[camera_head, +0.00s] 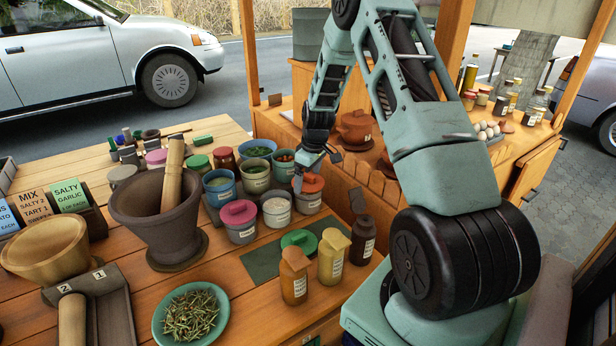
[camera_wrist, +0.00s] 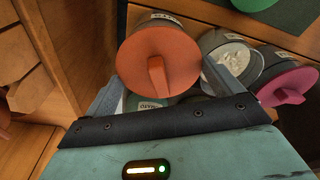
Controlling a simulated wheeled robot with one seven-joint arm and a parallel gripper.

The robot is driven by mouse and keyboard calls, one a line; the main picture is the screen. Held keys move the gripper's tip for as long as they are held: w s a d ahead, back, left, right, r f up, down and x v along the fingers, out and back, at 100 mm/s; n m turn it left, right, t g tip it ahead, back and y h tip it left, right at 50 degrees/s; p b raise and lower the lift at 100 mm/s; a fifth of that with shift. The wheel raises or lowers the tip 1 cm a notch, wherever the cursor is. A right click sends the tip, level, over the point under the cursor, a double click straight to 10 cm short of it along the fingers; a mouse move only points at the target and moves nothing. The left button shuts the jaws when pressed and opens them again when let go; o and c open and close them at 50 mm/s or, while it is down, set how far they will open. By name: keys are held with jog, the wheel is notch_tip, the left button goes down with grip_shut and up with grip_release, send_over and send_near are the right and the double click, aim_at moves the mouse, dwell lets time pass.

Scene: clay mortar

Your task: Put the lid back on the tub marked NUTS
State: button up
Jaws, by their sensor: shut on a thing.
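An orange-red lid (camera_head: 312,182) with a raised bar handle is between the fingers of my gripper (camera_head: 315,169). My gripper is shut on this lid, and the lid also shows in the wrist view (camera_wrist: 185,52). The lid is over a grey tub (camera_head: 308,203), at the right end of the front row of tubs. I cannot tell whether it touches the rim. That tub's label is too small to read, so I cannot tell which tub is marked NUTS. A green lid (camera_head: 299,240) lies on the dark green mat (camera_head: 262,262).
An open tub of white contents (camera_head: 277,208) and a pink-lidded tub (camera_head: 239,222) stand close to the left. More open tubs are behind. Shaker jars, including an orange one (camera_head: 294,277), stand in front. A stone mortar (camera_head: 167,220) is further left.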

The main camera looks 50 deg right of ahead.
dwell(0.4)
jog(key=o, duration=0.7)
jog(key=shift+c, duration=0.2)
jog(key=shift+r+p, duration=2.35)
jog(key=shift+r, duration=1.2)
grip_shut()
